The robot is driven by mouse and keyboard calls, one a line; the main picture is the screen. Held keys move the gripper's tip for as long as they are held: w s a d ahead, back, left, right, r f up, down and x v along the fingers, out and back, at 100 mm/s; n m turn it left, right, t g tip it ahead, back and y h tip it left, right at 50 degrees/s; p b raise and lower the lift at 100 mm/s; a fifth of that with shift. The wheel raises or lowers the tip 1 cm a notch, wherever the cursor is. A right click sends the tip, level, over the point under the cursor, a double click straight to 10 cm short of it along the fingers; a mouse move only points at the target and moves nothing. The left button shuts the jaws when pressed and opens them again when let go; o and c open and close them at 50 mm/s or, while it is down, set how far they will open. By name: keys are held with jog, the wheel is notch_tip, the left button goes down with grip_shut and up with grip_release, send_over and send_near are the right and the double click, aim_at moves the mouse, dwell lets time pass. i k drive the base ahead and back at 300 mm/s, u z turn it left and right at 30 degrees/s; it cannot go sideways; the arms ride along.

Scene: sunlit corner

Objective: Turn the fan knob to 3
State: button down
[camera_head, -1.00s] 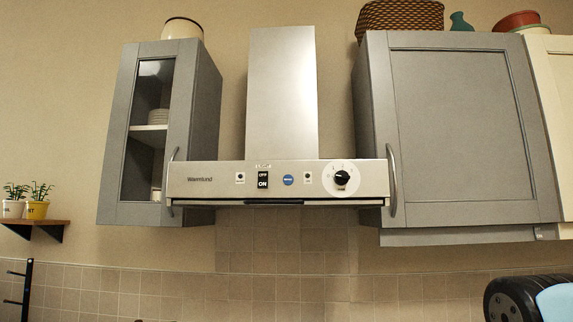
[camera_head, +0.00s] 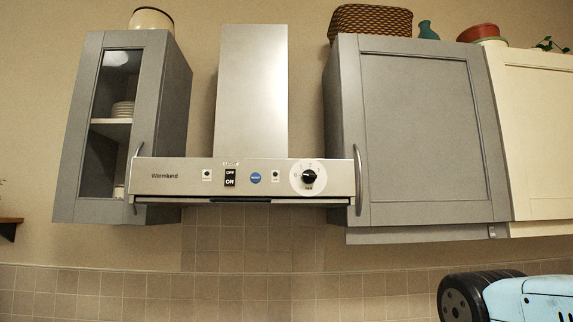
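The fan knob (camera_head: 309,177) is a round black dial on a white disc at the right part of the range hood's front panel (camera_head: 190,177). Marks ring the dial, but they are too small to read surely. The black OFF/ON light switch (camera_head: 230,178) and a blue round badge (camera_head: 256,178) sit left of the knob. Part of my arm, light blue with a dark round joint, shows at the lower right, well below and right of the knob and apart from it. My gripper is not in view.
A grey glass-door cabinet (camera_head: 75,150) stands left of the hood. A grey solid-door cabinet (camera_head: 425,140) stands close to the right, its curved handle (camera_head: 358,180) jutting out near the knob. A cream cabinet (camera_head: 540,130) is farther right. The space before the hood looks clear.

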aim_at(309, 177)
jog(key=u, duration=0.5)
jog(key=k, duration=1.3)
jog(key=z, duration=0.5)
jog(key=i, duration=1.05)
jog(key=u, duration=0.05)
